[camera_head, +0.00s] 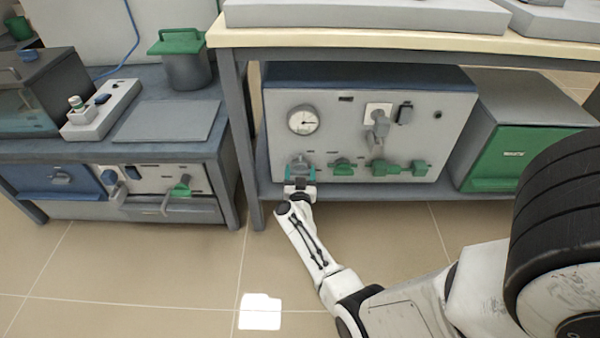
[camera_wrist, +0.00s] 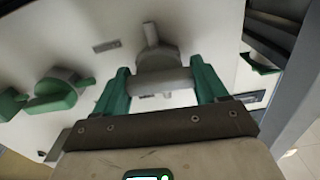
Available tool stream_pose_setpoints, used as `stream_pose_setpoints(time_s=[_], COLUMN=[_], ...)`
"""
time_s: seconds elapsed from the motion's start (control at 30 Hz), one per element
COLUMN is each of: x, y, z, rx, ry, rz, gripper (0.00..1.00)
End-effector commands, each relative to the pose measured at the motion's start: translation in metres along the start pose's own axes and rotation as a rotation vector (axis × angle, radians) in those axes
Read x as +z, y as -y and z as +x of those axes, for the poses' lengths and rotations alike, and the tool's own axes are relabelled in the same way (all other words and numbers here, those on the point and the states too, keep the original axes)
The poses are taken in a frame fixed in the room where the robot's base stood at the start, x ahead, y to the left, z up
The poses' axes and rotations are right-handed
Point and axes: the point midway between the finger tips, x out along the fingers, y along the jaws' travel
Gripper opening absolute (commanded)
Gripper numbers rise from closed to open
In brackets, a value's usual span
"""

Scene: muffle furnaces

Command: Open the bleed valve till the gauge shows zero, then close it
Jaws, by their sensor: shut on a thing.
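The gauge (camera_head: 303,120) is a round white dial at the upper left of a pale panel, under the bench top. Its dark needle points to the right, and the scale is too small to read. My gripper (camera_head: 301,172) is at the panel's lower left, below the gauge. In the wrist view, its green fingers are shut around a grey valve handle (camera_wrist: 160,80), one on each side. A stem sticks out above the handle. I cannot read a label that says whether this is the bleed valve. In the head view the gripper partly hides this handle.
Green valve handles (camera_head: 343,167) sit to the right on the same panel, with a grey fitting (camera_head: 379,130) above them. A green-fronted box (camera_head: 498,157) stands to the right. A table leg (camera_head: 240,140) is close on the left. The floor in front is clear.

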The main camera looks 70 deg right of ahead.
Motion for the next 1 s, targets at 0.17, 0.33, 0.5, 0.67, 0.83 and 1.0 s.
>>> stream_pose_setpoints(time_s=[0.17,0.33,0.5,0.67,0.83,1.0], x=[-0.0019,-0.0017,-0.0019,-0.0014,-0.001,-0.0007], y=[0.0,-0.0002,-0.0004,-0.0007,-0.0012,-0.0016], z=[0.0002,0.0001,0.0003,0.0003,0.0003,0.0003], rx=[0.0,0.001,0.0,0.001,0.001,0.0], ry=[-0.002,-0.002,-0.003,-0.003,-0.004,-0.004], rz=[0.098,0.241,0.402,0.554,0.716,0.878], gripper=[0.42,0.42,0.42,0.42,0.42,0.42])
